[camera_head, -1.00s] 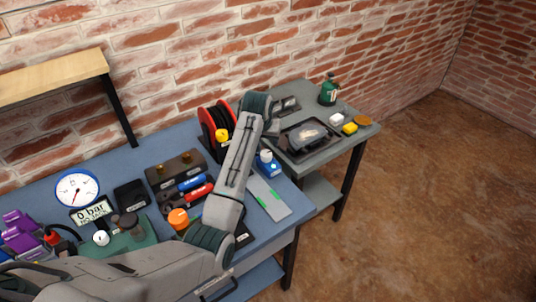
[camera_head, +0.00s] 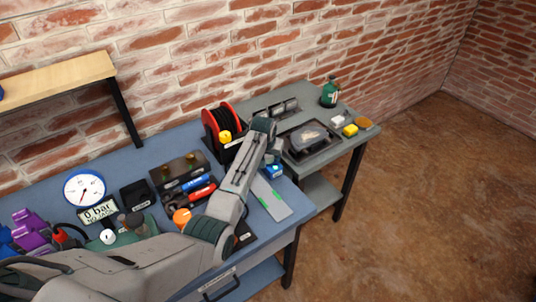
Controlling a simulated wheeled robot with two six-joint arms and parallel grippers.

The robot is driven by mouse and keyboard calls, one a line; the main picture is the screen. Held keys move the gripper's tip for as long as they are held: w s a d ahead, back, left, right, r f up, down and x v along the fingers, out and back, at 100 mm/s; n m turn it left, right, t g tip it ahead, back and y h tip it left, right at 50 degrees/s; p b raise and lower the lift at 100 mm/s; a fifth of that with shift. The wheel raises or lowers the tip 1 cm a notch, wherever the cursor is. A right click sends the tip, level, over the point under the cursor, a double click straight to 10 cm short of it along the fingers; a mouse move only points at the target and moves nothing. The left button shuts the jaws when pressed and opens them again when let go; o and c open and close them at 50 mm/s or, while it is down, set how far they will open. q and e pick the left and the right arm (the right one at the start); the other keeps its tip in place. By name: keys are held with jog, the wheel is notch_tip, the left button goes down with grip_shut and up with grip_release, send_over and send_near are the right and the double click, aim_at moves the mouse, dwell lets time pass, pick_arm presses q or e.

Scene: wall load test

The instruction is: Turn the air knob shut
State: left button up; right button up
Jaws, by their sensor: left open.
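I cannot tell for sure which knob is the air knob, as the labels are too small to read. A yellow round knob (camera_head: 225,137) sits at the front of the red and black hose reel. An orange round knob (camera_head: 181,217) stands on the blue bench, and a white round knob (camera_head: 108,237) is on the green unit near the gauge. My left gripper (camera_head: 272,156) is open, at the end of the arm that crosses the bench, just right of the reel. Its fingers are small and partly hidden by my wrist. My right gripper is out of view.
A round gauge (camera_head: 84,189) stands above a "0 bar" sign (camera_head: 97,212). Blue and red cylinders lie mid-bench. A blue item (camera_head: 273,171) is just below my left gripper. The grey side table (camera_head: 323,151) holds a black tray and green bottle (camera_head: 329,93).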

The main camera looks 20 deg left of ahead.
pick_arm(q)
jog(key=c, duration=1)
